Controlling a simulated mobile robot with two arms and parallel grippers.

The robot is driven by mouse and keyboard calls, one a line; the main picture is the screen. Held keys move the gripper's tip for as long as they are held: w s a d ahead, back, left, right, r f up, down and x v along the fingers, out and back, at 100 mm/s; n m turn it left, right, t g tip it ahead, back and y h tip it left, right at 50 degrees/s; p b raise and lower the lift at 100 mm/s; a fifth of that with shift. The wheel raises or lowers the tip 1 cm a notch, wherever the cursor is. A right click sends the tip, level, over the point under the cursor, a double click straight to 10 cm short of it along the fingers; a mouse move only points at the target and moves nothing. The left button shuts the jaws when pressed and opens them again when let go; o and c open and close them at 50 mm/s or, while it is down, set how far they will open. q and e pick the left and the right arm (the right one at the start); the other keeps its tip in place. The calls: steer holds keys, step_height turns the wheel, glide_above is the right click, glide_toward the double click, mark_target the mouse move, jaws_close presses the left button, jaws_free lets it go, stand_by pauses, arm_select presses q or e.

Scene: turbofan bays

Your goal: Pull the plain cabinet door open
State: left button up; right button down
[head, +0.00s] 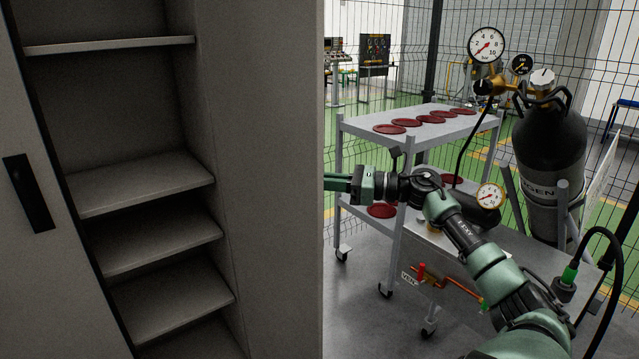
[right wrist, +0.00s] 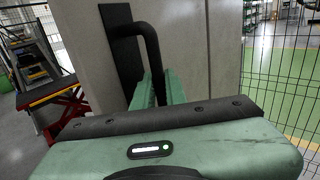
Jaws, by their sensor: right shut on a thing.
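The grey plain cabinet door (head: 262,170) stands swung open in the head view, with its inner face towards me. In the right wrist view the door's outer face (right wrist: 195,55) carries a black handle (right wrist: 151,48) on a dark backing plate. My right gripper (right wrist: 160,88) is shut on this handle. In the head view my right gripper (head: 336,183) reaches behind the door's right edge, so its fingertips and the handle are hidden there. The cabinet's inside shows several bare shelves (head: 140,182). My left gripper is not in view.
Another grey panel with a black handle (head: 28,194) stands at the left. Right of the door are a cart (head: 420,117) with dark red discs, a gas cylinder (head: 548,150) with gauges and a wire fence (head: 385,20). A red lift table (right wrist: 50,98) shows in the wrist view.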

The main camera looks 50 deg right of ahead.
steer(key=shift+r, duration=0.1)
steer(key=c, duration=1.5)
jaws_free()
steer(key=shift+w+a, duration=0.1)
steer(key=shift+w, duration=0.05)
steer(key=shift+o, duration=0.2)
steer(key=b+v, duration=0.1)
steer(key=v, duration=0.6)
steer(key=shift+s, duration=0.35)
